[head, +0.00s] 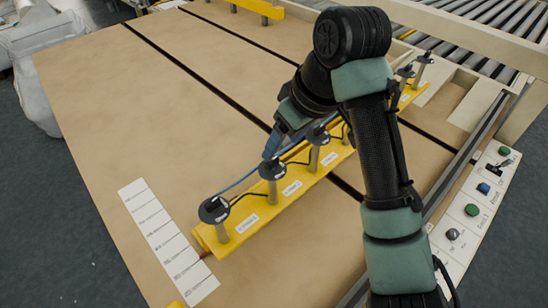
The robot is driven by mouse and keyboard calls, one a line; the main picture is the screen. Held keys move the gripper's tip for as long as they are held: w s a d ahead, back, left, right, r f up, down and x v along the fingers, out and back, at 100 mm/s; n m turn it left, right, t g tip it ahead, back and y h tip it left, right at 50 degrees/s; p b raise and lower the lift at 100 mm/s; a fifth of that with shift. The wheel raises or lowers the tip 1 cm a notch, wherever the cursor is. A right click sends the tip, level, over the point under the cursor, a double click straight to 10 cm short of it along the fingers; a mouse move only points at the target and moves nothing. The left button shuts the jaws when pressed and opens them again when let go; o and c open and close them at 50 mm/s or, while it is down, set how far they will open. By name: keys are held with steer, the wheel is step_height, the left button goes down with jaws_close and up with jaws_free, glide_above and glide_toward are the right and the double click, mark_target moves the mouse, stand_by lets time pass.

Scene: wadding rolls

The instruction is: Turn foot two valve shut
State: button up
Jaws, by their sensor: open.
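A yellow bar (268,208) lies diagonally across the tan table and carries a row of feet, each a grey post with a round black cap. The nearest foot (213,210) is at the bar's lower left end, the second along is another foot (271,170), and a third foot (317,134) stands beyond it. White labels on the bar are too small to read, as is the setting of any valve. My gripper (271,147) is open, just above and behind the second foot's cap; whether it touches is unclear. My arm hides the bar's middle.
Blue and black hoses run along the feet. A white label strip (168,241) lies on the table (120,110) at left. A button panel (476,210) is at right, rollers (480,40) at upper right. Dark slots cross the table. The left of the table is mostly clear.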

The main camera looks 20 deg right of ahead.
mark_target(275, 161)
steer(key=b+x, duration=0.1)
steer(key=x, duration=0.3)
steer(key=shift+a+f+b, duration=0.1)
steer(key=shift+f+b, duration=0.05)
steer(key=shift+b, duration=0.15)
steer(key=shift+p+x, duration=0.35)
steer(key=shift+x, duration=0.85)
jaws_close()
